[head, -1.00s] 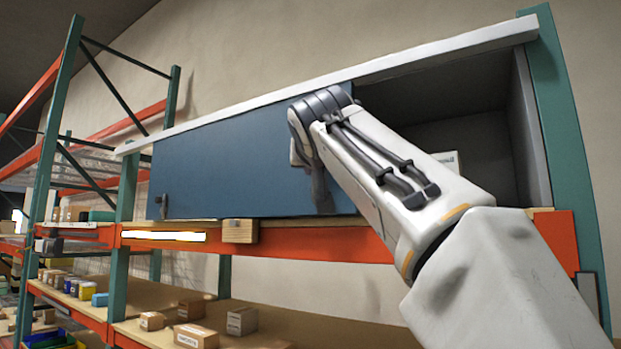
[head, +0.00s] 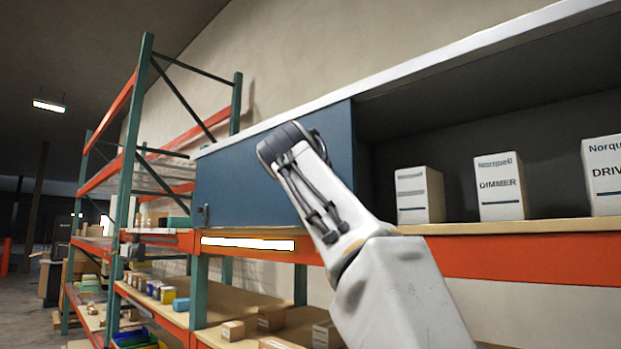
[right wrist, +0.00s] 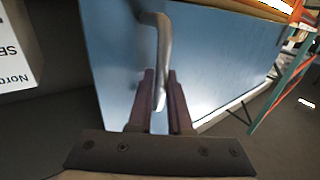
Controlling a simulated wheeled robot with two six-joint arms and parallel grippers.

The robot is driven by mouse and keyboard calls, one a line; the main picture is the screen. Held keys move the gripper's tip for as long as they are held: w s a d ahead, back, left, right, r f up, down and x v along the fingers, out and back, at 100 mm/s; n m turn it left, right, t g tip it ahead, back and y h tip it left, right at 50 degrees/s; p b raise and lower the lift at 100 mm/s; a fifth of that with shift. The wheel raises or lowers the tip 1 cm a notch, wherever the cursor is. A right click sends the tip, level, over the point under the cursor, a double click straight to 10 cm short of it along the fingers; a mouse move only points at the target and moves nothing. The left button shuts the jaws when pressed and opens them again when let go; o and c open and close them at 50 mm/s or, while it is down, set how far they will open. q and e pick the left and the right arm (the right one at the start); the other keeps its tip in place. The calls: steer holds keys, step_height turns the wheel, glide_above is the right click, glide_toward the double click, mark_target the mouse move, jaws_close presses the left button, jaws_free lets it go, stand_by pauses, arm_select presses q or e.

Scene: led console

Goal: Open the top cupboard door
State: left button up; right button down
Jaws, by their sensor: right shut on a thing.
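The top cupboard door is a flat blue panel (head: 235,180) covering the left part of the cupboard (head: 468,60) in the head view. To its right the cupboard front is open and the dark interior shows. In the right wrist view the door (right wrist: 215,60) fills the middle, with a bent metal bar handle (right wrist: 163,42) on it. My right gripper (right wrist: 160,78) is shut on this handle, one finger on each side. In the head view my right forearm and wrist cover part of the door and hide the gripper. My left gripper is not in view.
White cartons (head: 500,187) stand inside the open part; one carton (right wrist: 14,52) is close to my right gripper in the wrist view. An orange beam (head: 530,257) runs under the cupboard. Lower shelves (head: 240,308) hold small boxes. A teal rack post (head: 130,160) stands at left.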

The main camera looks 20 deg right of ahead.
steer(key=shift+w, duration=0.1)
steer(key=c, duration=1.1)
jaws_free()
steer(key=shift+s+a, duration=0.2)
steer(key=shift+s, duration=0.05)
steer(key=b+v, duration=0.4)
steer(key=v, duration=0.6)
steer(key=shift+d, duration=0.1)
steer(key=shift+w+f, duration=0.1)
